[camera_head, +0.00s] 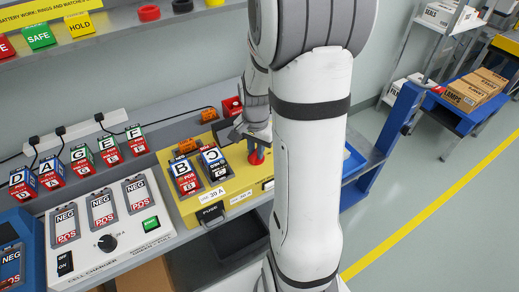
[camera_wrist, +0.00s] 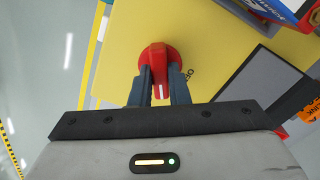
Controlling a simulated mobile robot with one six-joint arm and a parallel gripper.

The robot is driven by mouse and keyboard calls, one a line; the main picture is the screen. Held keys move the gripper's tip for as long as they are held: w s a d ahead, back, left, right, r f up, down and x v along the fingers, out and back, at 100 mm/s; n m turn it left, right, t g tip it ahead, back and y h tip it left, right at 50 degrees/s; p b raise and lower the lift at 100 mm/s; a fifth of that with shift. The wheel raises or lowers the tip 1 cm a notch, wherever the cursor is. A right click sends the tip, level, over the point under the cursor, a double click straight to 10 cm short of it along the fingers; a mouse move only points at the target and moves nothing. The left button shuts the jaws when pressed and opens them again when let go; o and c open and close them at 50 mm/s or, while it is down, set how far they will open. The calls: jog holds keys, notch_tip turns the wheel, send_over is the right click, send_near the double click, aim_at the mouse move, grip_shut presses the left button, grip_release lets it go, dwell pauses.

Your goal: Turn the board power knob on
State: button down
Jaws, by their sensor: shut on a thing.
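The red power knob (camera_head: 257,155) stands on the right part of a yellow board (camera_head: 232,181) on the bench. In the wrist view the knob (camera_wrist: 158,58) shows a white mark on the part facing me. My gripper (camera_wrist: 160,88) is shut on the knob, one dark finger on each side. In the head view my gripper (camera_head: 252,140) reaches the knob from above, and my arm hides the right part of the board.
Battery cells B (camera_head: 187,178) and C (camera_head: 214,163) lie on the board left of the knob. A fuse holder (camera_head: 211,214) is on its front edge. A white cell charger (camera_head: 111,226) stands left. A shelf (camera_head: 130,24) runs above the bench.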

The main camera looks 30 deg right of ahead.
jog(key=m+b, duration=0.1)
jog(key=m, duration=0.5)
jog(key=shift+w, duration=0.1)
jog(key=shift+r, duration=0.1)
dwell(0.4)
jog(key=c, duration=1.4)
grip_release()
notch_tip(320, 180, up, 8)
jog(key=shift+f, duration=0.15)
